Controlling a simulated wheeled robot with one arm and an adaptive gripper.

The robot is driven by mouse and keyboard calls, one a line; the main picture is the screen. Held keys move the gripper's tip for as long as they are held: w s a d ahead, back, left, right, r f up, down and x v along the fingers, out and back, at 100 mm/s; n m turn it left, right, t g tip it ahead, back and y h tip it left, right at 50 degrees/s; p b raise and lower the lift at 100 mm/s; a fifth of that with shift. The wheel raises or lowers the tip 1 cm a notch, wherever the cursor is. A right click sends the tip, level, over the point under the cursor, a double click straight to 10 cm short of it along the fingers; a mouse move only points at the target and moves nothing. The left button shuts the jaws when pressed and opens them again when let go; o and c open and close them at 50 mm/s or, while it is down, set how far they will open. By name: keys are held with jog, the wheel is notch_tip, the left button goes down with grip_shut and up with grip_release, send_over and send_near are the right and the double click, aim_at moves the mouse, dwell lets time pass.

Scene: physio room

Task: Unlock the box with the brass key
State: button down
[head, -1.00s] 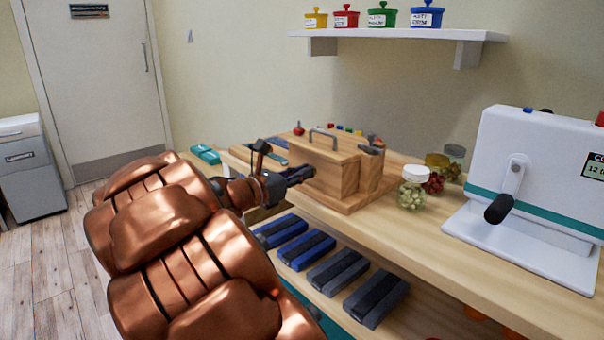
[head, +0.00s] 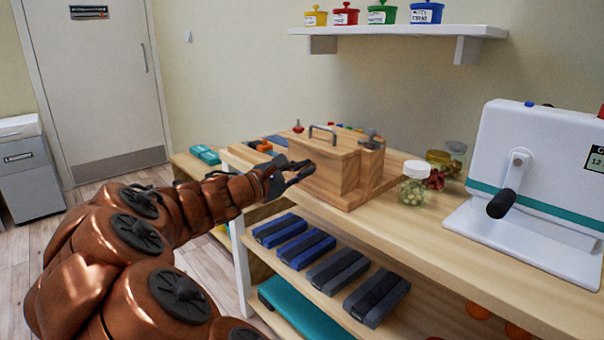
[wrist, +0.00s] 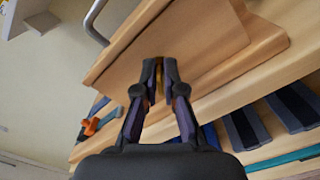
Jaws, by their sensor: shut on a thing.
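The wooden box (head: 322,170) stands on a wooden base on the bench, with a grey metal handle on its top. It also fills the upper part of the wrist view (wrist: 200,45). My gripper (head: 308,170) is at the box's left front side, its fingertips close to the wood; I cannot tell whether they touch it. In the wrist view my gripper (wrist: 159,68) is shut on a narrow yellow-brass thing, which appears to be the brass key (wrist: 159,82). It is mostly hidden between the fingers. The keyhole is not visible.
Jars (head: 413,185) stand to the right of the box, with a white machine (head: 540,170) beyond them. Blue and grey blocks (head: 305,248) lie on the shelf below. An orange and blue tool (wrist: 92,126) lies beside the box. A wall shelf (head: 400,32) hangs above.

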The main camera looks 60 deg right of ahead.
jog(key=m+b, duration=0.1)
jog(key=m, duration=0.2)
jog(key=shift+f, duration=0.15)
jog(key=shift+s+m+b, duration=0.1)
jog(key=shift+m+b, duration=0.5)
jog(key=shift+m, duration=0.9)
jog(key=c, duration=1.3)
grip_release()
jog(key=shift+c, duration=0.2)
jog(key=v, duration=1.2)
